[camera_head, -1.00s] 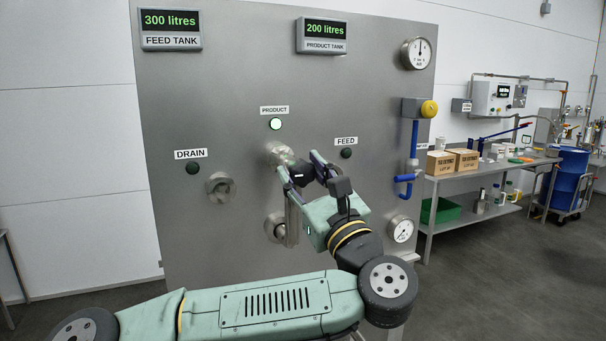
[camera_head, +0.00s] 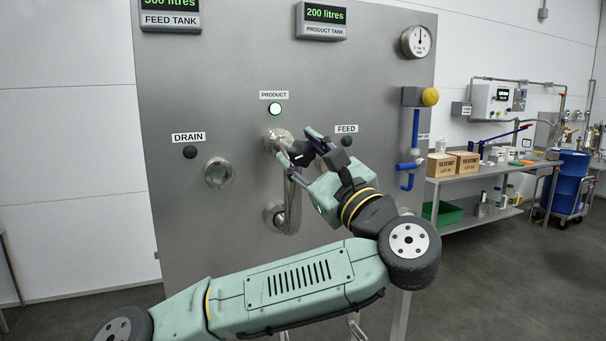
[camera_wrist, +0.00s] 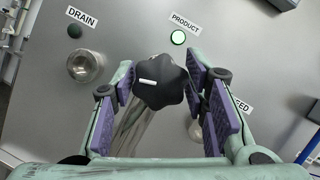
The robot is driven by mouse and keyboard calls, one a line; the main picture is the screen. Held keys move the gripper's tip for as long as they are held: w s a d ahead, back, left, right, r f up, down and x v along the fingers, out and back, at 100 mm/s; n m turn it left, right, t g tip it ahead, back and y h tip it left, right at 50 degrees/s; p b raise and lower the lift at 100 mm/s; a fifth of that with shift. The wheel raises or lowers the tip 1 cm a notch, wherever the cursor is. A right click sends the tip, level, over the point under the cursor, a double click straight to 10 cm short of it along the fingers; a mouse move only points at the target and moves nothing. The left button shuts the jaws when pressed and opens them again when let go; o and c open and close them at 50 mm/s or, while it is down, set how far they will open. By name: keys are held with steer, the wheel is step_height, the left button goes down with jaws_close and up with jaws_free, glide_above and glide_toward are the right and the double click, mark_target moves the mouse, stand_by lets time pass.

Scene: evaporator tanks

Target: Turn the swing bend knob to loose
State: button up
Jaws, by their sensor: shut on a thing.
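The swing bend knob (camera_wrist: 160,82), a black lobed knob with a short white mark pointing left, sits between my fingers in the wrist view. The knob (camera_head: 300,149) is small and partly covered by the fingers in the head view. My gripper (camera_wrist: 166,88) has its purple pads on both sides of the knob and is shut on it; in the head view my gripper (camera_head: 304,148) reaches it from the lower right. The steel swing bend (camera_head: 290,200) runs down from the PRODUCT port (camera_head: 277,139) to a lower port (camera_head: 278,217).
The steel panel (camera_head: 180,90) carries a DRAIN port (camera_head: 219,172), a green-lit PRODUCT lamp (camera_head: 274,109) and a dark FEED lamp (camera_head: 347,141). A blue pipe (camera_head: 414,135) with a yellow knob (camera_head: 430,97) stands to the right. A workbench (camera_head: 500,168) is farther right.

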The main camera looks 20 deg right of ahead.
steer(key=n+y+b, duration=0.1)
steer(key=n+b, duration=0.1)
steer(key=b, duration=0.1)
steer(key=f+n+g+b, duration=0.1)
steer(key=n+b, duration=0.2)
steer(key=shift+d+g+y, duration=0.1)
steer(key=shift+g+y, duration=0.2)
steer(key=shift+y, duration=0.1)
steer(key=n+b, duration=0.2)
steer(key=n+g+y+b, duration=0.1)
steer(key=n+b, duration=0.1)
steer(key=shift+r+g, duration=0.3)
steer(key=shift+r, duration=0.1)
steer(key=shift+r+n, duration=0.1)
steer(key=shift+n, duration=0.2)
steer(key=o, duration=1.1)
steer(key=shift+o, duration=0.2)
steer(key=shift+s+d, duration=0.25)
steer(key=shift+s, duration=0.25)
steer(key=v, duration=1)
steer(key=shift+s, duration=0.4)
